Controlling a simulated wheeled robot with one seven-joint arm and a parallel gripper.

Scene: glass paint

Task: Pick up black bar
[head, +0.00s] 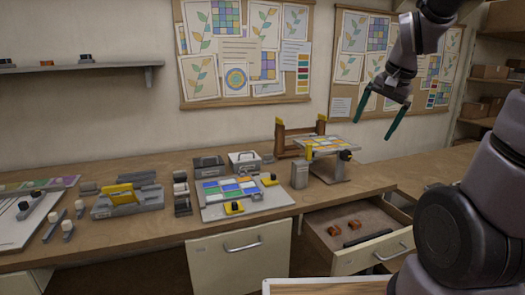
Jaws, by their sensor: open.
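A long black bar (367,238) lies in the open drawer (322,240) at the lower right, close to the drawer's front panel. Its surroundings in the drawer are clear apart from small brown pieces (344,228) behind it. My gripper (374,131) is open and empty. Its two green fingers point down, high above the bench and in front of the pinboard wall, well above the drawer. The black bar is fully apart from my gripper.
The workbench (385,172) carries a stand with a colored glass panel (326,144), a grey board with colored tiles (262,205), and several tools and boxes at the left. A pale-edged surface (320,287) lies at the bottom. Bench room is free right of the stand.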

